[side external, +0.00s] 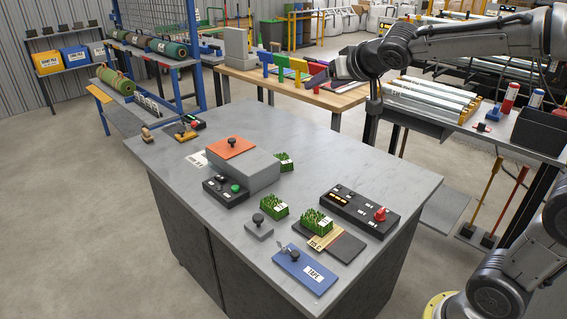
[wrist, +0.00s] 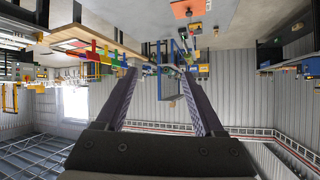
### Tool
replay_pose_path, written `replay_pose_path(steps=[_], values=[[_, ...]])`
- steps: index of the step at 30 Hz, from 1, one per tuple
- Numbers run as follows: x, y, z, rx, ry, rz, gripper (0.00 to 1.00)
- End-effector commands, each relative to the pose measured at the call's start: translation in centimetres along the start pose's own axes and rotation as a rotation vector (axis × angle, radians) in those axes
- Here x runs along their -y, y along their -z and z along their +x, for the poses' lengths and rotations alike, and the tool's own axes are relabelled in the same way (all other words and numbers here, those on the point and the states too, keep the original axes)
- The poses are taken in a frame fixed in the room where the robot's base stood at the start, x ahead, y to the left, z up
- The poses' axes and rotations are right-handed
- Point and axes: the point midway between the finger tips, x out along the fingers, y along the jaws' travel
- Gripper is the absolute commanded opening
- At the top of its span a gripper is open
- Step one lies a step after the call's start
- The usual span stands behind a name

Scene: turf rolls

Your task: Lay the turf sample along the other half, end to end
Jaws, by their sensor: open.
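Three small green turf pieces with white labels are on the grey bench in the side view. One turf piece (side external: 318,222) sits on a flat dark board (side external: 346,247) with a wood-coloured strip; the board's front right part is bare. A second turf piece (side external: 274,208) lies on the bench to its left. A third turf piece (side external: 285,162) is farther back, beside the grey block, which partly hides it. My gripper (side external: 318,76) is raised beyond the bench's far edge, well away from the turf. In the wrist view my gripper (wrist: 160,75) is open, with nothing between its fingers.
A grey block (side external: 250,172) with an orange plate (side external: 231,147) stands mid-bench. A black control box (side external: 360,211) with a red knob lies behind the board. A blue TAPE plate (side external: 305,268) and a knobbed grey plate (side external: 259,229) lie in front. The bench's left front is clear.

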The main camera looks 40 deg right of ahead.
Motion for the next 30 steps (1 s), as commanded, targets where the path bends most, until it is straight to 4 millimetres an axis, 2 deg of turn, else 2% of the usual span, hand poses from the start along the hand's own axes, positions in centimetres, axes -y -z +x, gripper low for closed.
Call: replay_pose_path(steps=[1, 5, 7, 12, 15, 18, 21, 26, 30], values=[[0.1, 0.5, 3.0, 0.003, -0.006, -0.001, 0.7], [0.4, 1.1, 9.6, 0.003, -0.004, -0.005, 0.7], [0.3, 0.6, 13.3, 0.016, -0.005, -0.014, 0.7], [-1.1, -2.9, 21.8, 0.081, -0.018, -0.05, 0.7], [-2.4, -5.9, 25.5, 0.136, -0.039, -0.07, 0.7], [-3.7, -8.6, 27.8, 0.186, -0.058, -0.069, 0.7], [-4.5, -10.6, 28.9, 0.221, -0.071, -0.066, 0.7], [-5.1, -11.4, 30.3, 0.232, -0.078, -0.063, 0.7], [-5.2, -11.9, 32.4, 0.232, -0.078, -0.063, 0.7]])
